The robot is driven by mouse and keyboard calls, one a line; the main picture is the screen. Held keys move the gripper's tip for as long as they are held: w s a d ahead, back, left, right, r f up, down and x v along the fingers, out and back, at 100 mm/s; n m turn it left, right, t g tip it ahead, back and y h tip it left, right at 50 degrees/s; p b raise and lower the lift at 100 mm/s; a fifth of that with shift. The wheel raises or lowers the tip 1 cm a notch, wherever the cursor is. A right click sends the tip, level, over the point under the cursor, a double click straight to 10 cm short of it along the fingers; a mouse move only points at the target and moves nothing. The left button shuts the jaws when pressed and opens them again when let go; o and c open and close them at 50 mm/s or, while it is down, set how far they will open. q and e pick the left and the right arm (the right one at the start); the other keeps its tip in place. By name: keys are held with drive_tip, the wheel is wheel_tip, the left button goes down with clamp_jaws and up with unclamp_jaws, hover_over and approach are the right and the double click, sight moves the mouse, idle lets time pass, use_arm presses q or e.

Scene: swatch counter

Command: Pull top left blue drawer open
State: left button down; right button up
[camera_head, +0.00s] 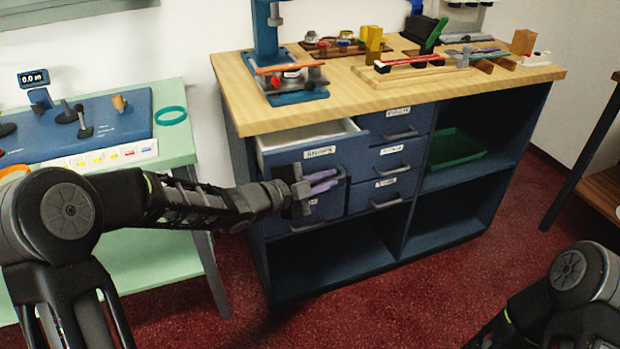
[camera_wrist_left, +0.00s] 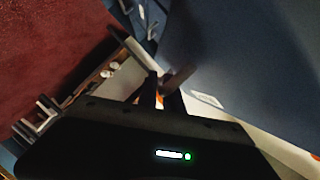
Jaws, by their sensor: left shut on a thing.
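The top left blue drawer (camera_head: 348,152) of the counter stands partly pulled out, with its pale inside showing between its front and the wooden top. It carries a white label. My left gripper (camera_head: 318,183) is at the drawer's front and is shut on its handle, which is mostly hidden by the fingers. In the left wrist view the dark fingers (camera_wrist_left: 166,90) are close together beside a large blue surface. My right gripper is out of view; only part of my right arm shows at the lower right.
The wooden counter top (camera_head: 350,110) holds a press, blocks and small trays. Smaller blue drawers (camera_head: 398,158) are closed to the right. A green tray (camera_head: 455,148) sits on a shelf. A green table (camera_head: 180,150) stands at the left. Red floor lies in front.

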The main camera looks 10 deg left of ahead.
use_arm(q)
drive_tip(key=s+d+b, duration=0.6)
drive_tip(key=s+d, duration=0.1)
drive_tip(key=s, duration=0.4)
drive_tip(key=shift+s+d+b, duration=0.2)
drive_tip(key=shift+s+b, duration=0.2)
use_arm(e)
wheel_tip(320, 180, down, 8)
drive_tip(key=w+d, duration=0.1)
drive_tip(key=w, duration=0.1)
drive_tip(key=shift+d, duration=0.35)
use_arm(q)
drive_tip(key=c, duration=1.8)
unclamp_jaws()
